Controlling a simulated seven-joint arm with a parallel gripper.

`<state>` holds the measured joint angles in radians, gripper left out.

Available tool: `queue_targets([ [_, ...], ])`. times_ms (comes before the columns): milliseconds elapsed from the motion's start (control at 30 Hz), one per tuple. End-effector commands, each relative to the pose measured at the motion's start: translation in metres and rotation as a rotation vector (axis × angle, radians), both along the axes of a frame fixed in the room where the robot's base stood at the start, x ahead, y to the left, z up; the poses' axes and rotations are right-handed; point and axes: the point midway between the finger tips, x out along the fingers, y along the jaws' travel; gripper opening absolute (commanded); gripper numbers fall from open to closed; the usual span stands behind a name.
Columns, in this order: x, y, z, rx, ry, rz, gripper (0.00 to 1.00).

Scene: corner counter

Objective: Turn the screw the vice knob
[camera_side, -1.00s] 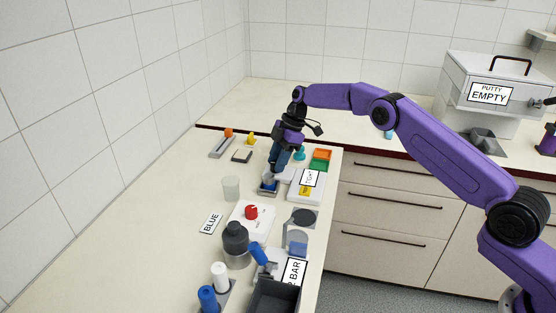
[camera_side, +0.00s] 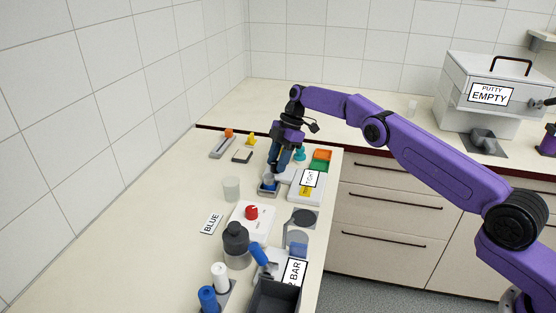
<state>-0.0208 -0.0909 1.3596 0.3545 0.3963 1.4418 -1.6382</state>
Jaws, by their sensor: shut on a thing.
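My gripper (camera_side: 275,170), with dark blue fingers, points down at a small blue and grey device (camera_side: 267,189) on the counter, which appears to be the vice. The fingers are shut at its top, around what seems to be the vice knob. The knob is small and mostly hidden by the fingers, so its angle cannot be told. The vice sits flat, left of a white panel with a label and a yellow piece (camera_side: 306,190).
A clear cup (camera_side: 231,189) and a white base with a red knob (camera_side: 252,212) stand nearer. Orange and green trays (camera_side: 320,160) lie right of the gripper. Bare counter is at left.

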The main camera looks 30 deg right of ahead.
Motion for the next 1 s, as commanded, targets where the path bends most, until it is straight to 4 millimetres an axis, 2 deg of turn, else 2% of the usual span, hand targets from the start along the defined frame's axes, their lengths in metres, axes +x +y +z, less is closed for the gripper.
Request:
queue_targets([
  [200, -0.001, -0.002, -0.001, -0.003, 0.005, -0.001, 0.06],
  [233, -0.001, -0.002, -0.001, -0.003, 0.005, -0.001, 0.46],
  [267, -0.001, -0.002, -0.001, -0.003, 0.005, -0.001, 0.56],
  [300, -0.001, -0.002, -0.001, -0.003, 0.005, -0.001, 0.62],
  [667, 0.0, -0.001, 0.003, -0.001, 0.002, -0.001, 0.62],
  [933, -0.001, -0.001, 0.032, -0.002, 0.001, -0.001, 0.62],
  [1000, -0.002, -0.002, 0.033, -0.002, 0.005, -0.001, 0.62],
])
